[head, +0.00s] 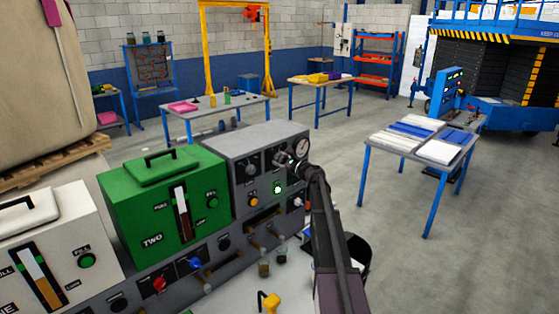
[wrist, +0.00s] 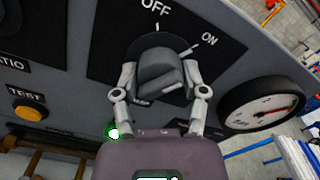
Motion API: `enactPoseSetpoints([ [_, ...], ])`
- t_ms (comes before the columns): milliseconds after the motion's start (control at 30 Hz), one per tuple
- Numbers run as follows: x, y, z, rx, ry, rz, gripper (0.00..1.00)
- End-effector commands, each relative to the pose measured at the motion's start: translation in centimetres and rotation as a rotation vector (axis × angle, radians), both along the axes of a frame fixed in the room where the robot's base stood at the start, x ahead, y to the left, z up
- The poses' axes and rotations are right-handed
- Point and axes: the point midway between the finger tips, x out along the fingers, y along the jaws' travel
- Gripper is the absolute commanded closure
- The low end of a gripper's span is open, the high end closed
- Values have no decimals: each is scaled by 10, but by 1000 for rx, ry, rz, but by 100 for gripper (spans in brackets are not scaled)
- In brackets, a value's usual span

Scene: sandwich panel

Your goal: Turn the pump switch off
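The pump switch is a dark grey rotary knob (wrist: 160,72) on a black plate with OFF above it and ON to its upper right. It also shows on the grey panel in the head view (head: 279,158). A short white line on the plate lies towards ON; the knob's exact pointing is hard to read. My gripper (wrist: 160,80) is at the knob, one finger on each side. The fingers are spread apart; firm contact is not clear. In the head view my gripper (head: 292,167) is small and dark before the panel. A green lamp (wrist: 113,133) glows below the knob.
A round pressure gauge (wrist: 262,112) sits close to the right finger. An amber TEST button (wrist: 28,109) is at the left. Green (head: 150,195) and white (head: 50,250) tank units stand left of the panel. Open floor lies to the right, with a table (head: 430,160) farther off.

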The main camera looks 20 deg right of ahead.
Motion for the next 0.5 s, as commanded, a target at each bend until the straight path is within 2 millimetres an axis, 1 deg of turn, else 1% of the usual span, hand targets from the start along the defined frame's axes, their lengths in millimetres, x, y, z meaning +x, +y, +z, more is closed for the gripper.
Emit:
enactPoseSetpoints([
  [33,1,0,0,1,0,1,87],
  [67,1,0,0,1,0,1,92],
  [333,1,0,0,-6,-4,0,92],
  [500,1,0,1,-41,-16,0,92],
])
